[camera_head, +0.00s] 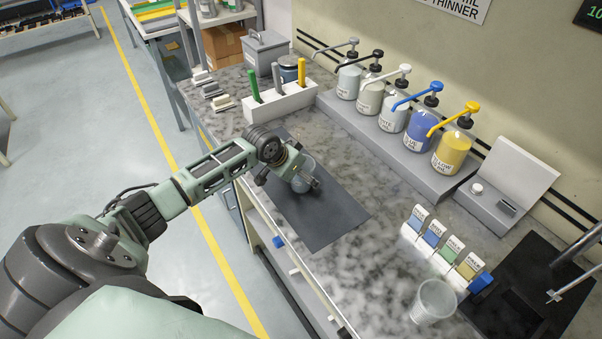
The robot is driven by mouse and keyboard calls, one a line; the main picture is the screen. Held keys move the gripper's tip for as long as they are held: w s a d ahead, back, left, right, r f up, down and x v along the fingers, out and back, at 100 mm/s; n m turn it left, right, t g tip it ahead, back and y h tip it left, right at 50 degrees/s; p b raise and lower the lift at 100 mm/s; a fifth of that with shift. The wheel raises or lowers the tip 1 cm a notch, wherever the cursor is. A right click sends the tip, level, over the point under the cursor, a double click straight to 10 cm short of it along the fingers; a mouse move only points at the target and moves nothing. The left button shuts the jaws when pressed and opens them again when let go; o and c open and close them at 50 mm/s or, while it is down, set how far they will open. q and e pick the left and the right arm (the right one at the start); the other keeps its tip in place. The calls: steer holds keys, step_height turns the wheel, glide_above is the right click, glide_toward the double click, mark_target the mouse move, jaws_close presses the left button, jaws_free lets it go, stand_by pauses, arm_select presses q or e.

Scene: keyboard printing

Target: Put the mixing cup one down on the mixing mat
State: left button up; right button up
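A clear mixing cup (303,173) is at my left gripper (290,175), over the far part of the dark grey mixing mat (325,218). The gripper's fingers are around the cup and appear shut on it. The gripper partly hides the cup. I cannot tell whether the cup's base touches the mat. A second clear cup (433,301) stands on the counter at the lower right, apart from the mat.
Pump bottles (455,152) stand on a grey ledge behind the mat. A white holder (283,103) with colored-handled tools is at the far left. Small labelled cards (448,247) and a black plate (520,285) are at the right. The mat's near part is clear.

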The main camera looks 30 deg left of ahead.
arm_select(q)
steer(key=shift+r, duration=0.25)
steer(key=b+v, duration=0.2)
steer(key=v, duration=1)
steer(key=shift+f, duration=0.1)
